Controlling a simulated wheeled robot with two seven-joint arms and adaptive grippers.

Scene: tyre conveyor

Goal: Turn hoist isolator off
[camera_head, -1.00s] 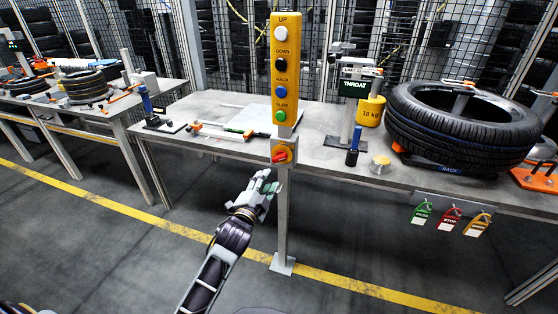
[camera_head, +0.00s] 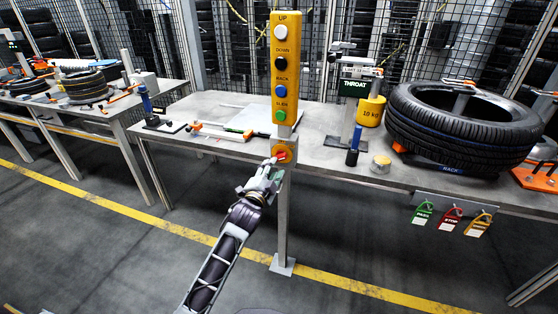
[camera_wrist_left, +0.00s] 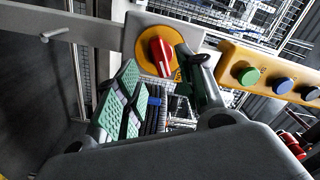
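The hoist isolator is a red rotary handle (camera_head: 282,154) on a yellow disc, on a box at the bottom of the yellow control pendant (camera_head: 285,75). In the left wrist view the red handle (camera_wrist_left: 161,56) looks nearly upright, slightly tilted, on its yellow disc (camera_wrist_left: 143,52). My left gripper (camera_head: 271,166) is open just in front of the isolator, with green-padded fingers. In the wrist view its fingertips lie to either side of the handle. I cannot tell whether they touch it. My right gripper is not in view.
The pendant's post (camera_head: 283,215) stands at the front edge of the grey workbench (camera_head: 330,172). A large tyre (camera_head: 462,125) lies on the right of the bench. Coloured tags (camera_head: 450,219) hang from its front edge. The floor in front is clear.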

